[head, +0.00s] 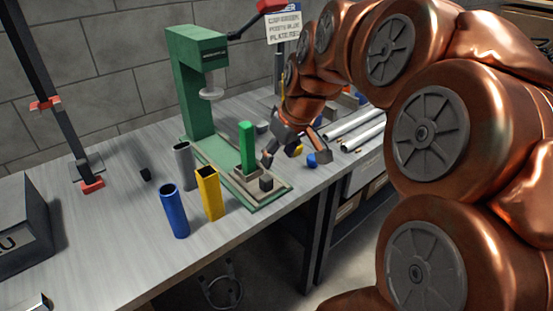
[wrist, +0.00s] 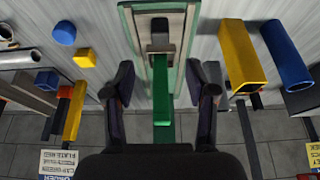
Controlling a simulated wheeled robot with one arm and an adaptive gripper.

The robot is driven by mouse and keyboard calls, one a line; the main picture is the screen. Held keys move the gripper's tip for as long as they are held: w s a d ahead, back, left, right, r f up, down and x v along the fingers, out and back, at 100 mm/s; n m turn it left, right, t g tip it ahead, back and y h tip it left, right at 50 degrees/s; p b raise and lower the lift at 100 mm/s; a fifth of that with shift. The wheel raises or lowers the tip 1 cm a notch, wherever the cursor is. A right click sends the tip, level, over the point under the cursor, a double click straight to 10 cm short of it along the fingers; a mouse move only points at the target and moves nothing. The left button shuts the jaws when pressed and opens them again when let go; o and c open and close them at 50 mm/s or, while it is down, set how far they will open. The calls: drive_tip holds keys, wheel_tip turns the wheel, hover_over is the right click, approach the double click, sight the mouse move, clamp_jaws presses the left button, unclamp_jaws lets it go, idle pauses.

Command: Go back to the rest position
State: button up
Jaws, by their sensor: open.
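My gripper (head: 287,157) is open and empty, just to the right of the green press in the head view. In the wrist view its two dark fingers (wrist: 164,88) stand wide apart. A green square post (head: 247,146) stands upright in a small holder (head: 243,178) on the press base. In the wrist view the green post (wrist: 163,112) shows between the fingers, with a visible gap on each side. The green press (head: 196,85) stands behind the post, its grey ram above the base. Most of my arm fills the right of the head view.
A blue round tube (head: 174,212), a yellow square tube (head: 209,194) and a grey tube (head: 183,165) stand left of the post. Small blue and yellow pieces and silver pipes (head: 358,128) lie to the right. A grey box (head: 25,235) sits at the left of the bench.

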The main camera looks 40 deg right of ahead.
idle(0.5)
drive_tip(key=s+a+f+g+y, duration=0.1)
drive_tip(key=s+a+f+g, duration=0.2)
drive_tip(key=a, duration=0.4)
drive_tip(key=s+a+f+g, duration=0.1)
drive_tip(key=s+a+f, duration=0.25)
drive_tip(key=a, duration=0.25)
drive_tip(key=s+a+f+g+h, duration=0.1)
drive_tip(key=s+a+f+g, duration=0.15)
drive_tip(key=s, duration=0.45)
drive_tip(key=s+a+f+g, duration=0.1)
drive_tip(key=s+a+f, duration=0.3)
drive_tip(key=s, duration=0.2)
wheel_tip(320, 180, up, 16)
drive_tip(key=t+p, duration=0.1)
drive_tip(key=p, duration=1.3)
drive_tip(key=shift+w+f+p, duration=0.15)
drive_tip(key=shift+w+p, duration=0.15)
drive_tip(key=shift+w, duration=0.15)
drive_tip(key=shift+c, duration=0.4)
